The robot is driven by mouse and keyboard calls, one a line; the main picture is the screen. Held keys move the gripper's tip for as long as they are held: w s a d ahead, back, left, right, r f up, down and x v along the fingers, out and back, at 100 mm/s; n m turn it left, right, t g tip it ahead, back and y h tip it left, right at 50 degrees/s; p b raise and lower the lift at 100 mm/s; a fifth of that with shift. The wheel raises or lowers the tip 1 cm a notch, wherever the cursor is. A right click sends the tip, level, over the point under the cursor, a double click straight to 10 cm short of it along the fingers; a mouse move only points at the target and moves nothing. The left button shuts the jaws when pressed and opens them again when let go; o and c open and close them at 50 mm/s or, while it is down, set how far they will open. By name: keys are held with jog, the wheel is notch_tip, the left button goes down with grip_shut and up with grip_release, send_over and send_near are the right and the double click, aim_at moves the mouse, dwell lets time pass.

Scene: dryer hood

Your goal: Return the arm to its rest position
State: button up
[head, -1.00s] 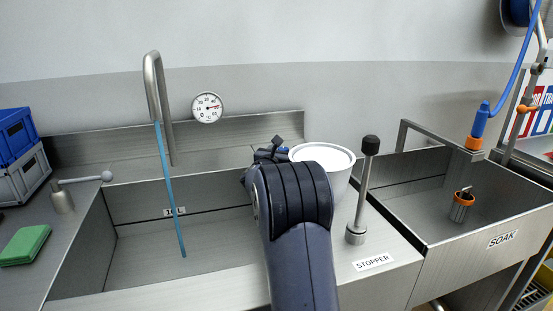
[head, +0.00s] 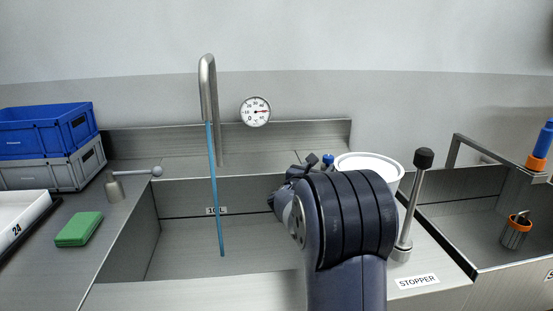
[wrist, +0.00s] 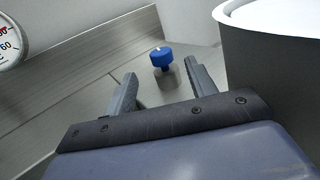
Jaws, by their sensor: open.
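My arm rises at the lower middle of the head view, its dark links hiding most of my gripper. In the wrist view my gripper (wrist: 160,85) has its two fingers apart with nothing between them. A blue knob (wrist: 161,58) shows beyond the fingertips, apart from them; it also shows small in the head view (head: 328,159). A white-topped round container (head: 370,163) stands just behind and right of my arm. Its side fills the right of the wrist view (wrist: 275,70).
A stopper lever (head: 413,205) with a black knob stands close right of my arm. The sink basin with a blue water stream (head: 215,190) from a bent tap (head: 208,90) lies left. A green block (head: 79,229), crates (head: 50,145) and a dial (head: 255,112) are further off.

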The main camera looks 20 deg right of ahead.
jog(key=p+x, duration=0.1)
jog(key=x, duration=1)
jog(key=shift+s+a+f, duration=0.1)
dwell(0.5)
